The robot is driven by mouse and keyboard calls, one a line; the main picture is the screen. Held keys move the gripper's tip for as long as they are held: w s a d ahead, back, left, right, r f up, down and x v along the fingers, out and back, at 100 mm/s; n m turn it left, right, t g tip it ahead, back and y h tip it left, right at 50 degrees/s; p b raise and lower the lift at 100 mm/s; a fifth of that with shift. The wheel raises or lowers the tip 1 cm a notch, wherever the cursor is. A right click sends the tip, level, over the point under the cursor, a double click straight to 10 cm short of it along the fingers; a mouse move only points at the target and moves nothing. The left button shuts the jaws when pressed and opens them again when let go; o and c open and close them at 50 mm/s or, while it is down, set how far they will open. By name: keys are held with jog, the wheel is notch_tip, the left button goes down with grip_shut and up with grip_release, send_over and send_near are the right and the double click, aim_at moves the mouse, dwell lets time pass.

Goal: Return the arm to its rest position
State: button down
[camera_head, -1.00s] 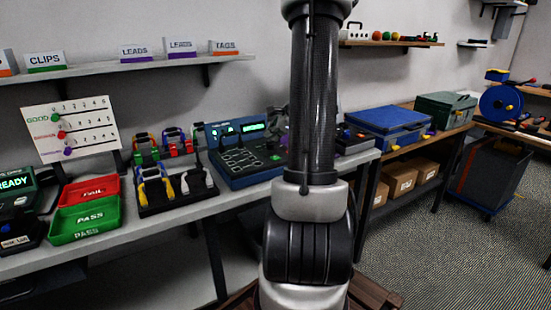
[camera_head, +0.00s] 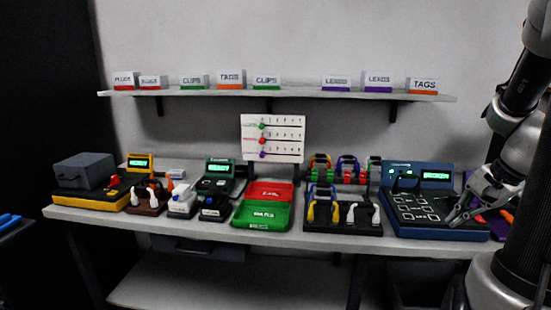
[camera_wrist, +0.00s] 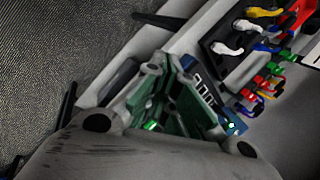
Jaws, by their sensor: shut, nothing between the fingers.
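My arm stands at the right edge of the head view. My gripper (camera_head: 456,217) points down and left, shut and empty, in front of the right end of the blue tester (camera_head: 408,212), whose screen seems to read BROKEN. I cannot tell how far it is from the tester. In the wrist view my gripper (camera_wrist: 188,88) fills the lower middle, with the tester (camera_wrist: 204,92) partly hidden behind its fingers.
The long bench holds a cable rack (camera_head: 343,228), a green PASS tray (camera_head: 262,216), a red FAIL tray (camera_head: 270,191) and several small devices. A wall shelf (camera_head: 290,95) carries label boxes. A scoring board (camera_head: 273,138) stands behind the trays. The floor (camera_wrist: 60,60) looks clear.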

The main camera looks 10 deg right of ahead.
jog(key=s+a+r+n+h, duration=0.2)
jog(key=s+a+r+n, duration=0.7)
jog(key=a+n, duration=0.4)
jog(key=shift+s+a+r+n+h, duration=0.2)
jog(key=shift+r+n+h, duration=0.1)
jog(key=shift+r+n, duration=0.3)
jog(key=shift+d, duration=0.1)
